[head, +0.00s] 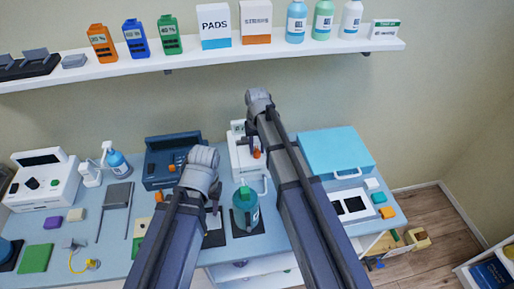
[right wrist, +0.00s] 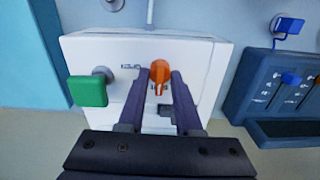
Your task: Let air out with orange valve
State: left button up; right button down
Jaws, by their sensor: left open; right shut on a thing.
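The orange valve (right wrist: 159,75) is a small lever knob on the front of a white unit (right wrist: 210,62). In the right wrist view my right gripper (right wrist: 161,85) has a finger on each side of the valve and is shut on it.
A green knob (right wrist: 87,91) sits on the unit's front beside the valve. A dark blue device (head: 160,160) and a light blue box (head: 335,150) flank the unit. A loaded shelf (head: 220,55) runs above. Tools and small blocks lie on the bench's left part.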

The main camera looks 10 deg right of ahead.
aim_at(257, 150)
jog(key=shift+n, duration=0.4)
jog(key=c, duration=0.9)
grip_release()
notch_tip(257, 150, up, 8)
jog(key=p, duration=0.8)
jog(key=shift+f, duration=0.15)
